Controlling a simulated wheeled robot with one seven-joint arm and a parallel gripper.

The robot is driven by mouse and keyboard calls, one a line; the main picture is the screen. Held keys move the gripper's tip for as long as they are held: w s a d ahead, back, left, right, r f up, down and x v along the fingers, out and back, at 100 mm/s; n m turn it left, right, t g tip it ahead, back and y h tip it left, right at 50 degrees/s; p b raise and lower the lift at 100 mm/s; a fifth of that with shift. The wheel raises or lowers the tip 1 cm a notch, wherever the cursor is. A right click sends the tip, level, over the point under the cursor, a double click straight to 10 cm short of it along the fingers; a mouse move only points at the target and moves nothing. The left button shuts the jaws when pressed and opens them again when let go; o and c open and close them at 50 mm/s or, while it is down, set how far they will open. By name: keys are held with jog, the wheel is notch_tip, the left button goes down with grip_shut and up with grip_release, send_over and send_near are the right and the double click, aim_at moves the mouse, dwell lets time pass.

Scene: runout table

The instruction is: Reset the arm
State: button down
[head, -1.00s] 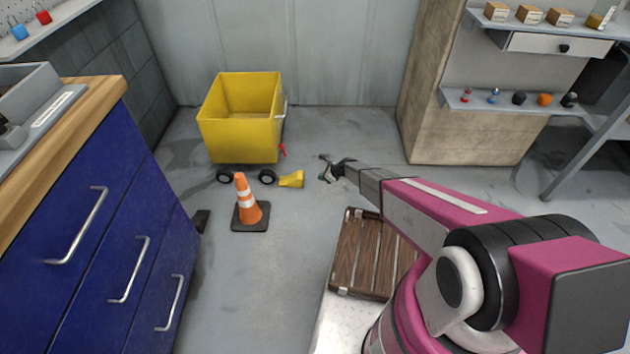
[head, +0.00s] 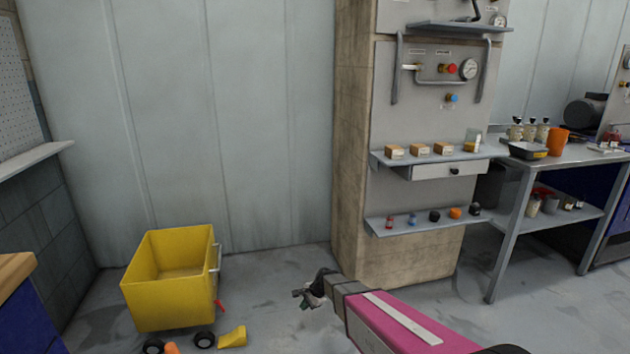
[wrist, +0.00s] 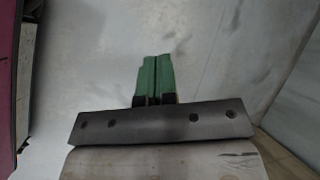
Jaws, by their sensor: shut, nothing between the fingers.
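My gripper (head: 308,296) shows at the end of my pink and grey arm, in the lower middle of the head view. It is in front of the wooden pillar's left edge and right of the yellow cart. In the wrist view its two green fingers (wrist: 155,75) lie side by side, closed together. Nothing is held between them. Pale grey surface fills the view beyond the fingertips.
A yellow cart (head: 140,302) stands at lower left, with a yellow wedge (head: 233,337) beside its wheels. A wooden pillar (head: 352,150) carries shelves with small boxes (head: 420,149) and knobs. A metal table (head: 565,156) stands at right. Bare floor lies between cart and pillar.

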jog(key=s+d+r+n+h, duration=0.3)
jog(key=s+d+r+n, duration=0.2)
jog(key=s+d+r, duration=0.3)
jog(key=s+d+r+n+h, duration=0.3)
jog(key=s+d+r+n, duration=0.2)
jog(key=s+d+r, duration=0.4)
jog(key=d+r, duration=0.5)
jog(key=d, duration=0.1)
jog(key=shift+s+d, duration=0.15)
jog(key=shift+s, duration=0.05)
jog(key=shift+r, duration=0.1)
